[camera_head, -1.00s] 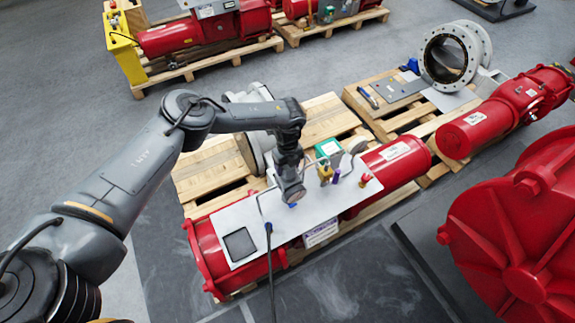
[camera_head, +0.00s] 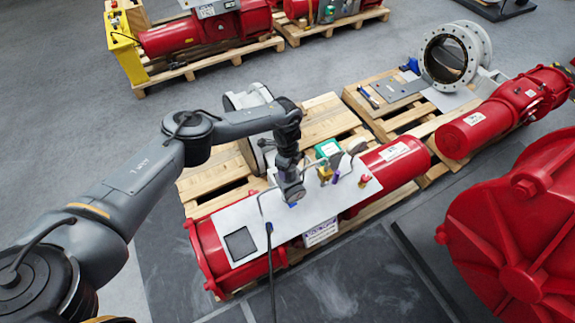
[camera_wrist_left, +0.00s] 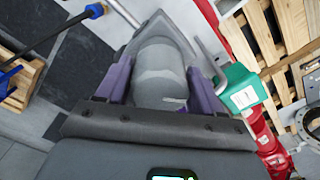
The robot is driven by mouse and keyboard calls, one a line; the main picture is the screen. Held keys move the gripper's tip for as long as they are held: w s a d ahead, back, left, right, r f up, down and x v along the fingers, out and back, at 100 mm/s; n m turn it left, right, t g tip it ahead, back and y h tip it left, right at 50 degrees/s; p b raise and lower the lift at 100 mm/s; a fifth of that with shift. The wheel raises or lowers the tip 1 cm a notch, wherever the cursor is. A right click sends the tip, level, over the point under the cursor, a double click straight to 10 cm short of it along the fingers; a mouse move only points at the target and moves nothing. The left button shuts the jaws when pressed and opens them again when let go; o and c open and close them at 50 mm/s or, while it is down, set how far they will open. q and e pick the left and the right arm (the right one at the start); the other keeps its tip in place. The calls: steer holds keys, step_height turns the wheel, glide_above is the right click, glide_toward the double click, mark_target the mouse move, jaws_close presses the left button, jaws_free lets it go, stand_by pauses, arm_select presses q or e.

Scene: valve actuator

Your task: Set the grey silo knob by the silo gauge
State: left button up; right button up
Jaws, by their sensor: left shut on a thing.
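My left gripper (camera_head: 292,198) is over the white panel (camera_head: 270,225) on the red actuator. In the left wrist view its two purple fingers (camera_wrist_left: 162,88) are shut on the grey silo knob (camera_wrist_left: 160,70), a rounded grey body between them. In the head view the gripper hides the knob. A grey disc (camera_head: 357,148) stands beside a green box (camera_head: 328,149) to the right of the gripper; I cannot tell whether it is the silo gauge, and no dial reading shows. My right gripper is not in view.
Thin bent pipes and a yellow fitting (camera_head: 325,174) stand close to the right of the gripper. A large red housing (camera_head: 520,240) is at right.

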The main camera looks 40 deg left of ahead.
arm_select(q)
steer(key=n+p, duration=0.2)
steer(key=n, duration=0.3)
steer(key=shift+s+d+r, duration=0.1)
stand_by(0.4)
steer(key=o, duration=1)
steer(key=shift+c, duration=0.2)
step_height(320, 180, up, 11)
steer(key=shift+f, duration=0.15)
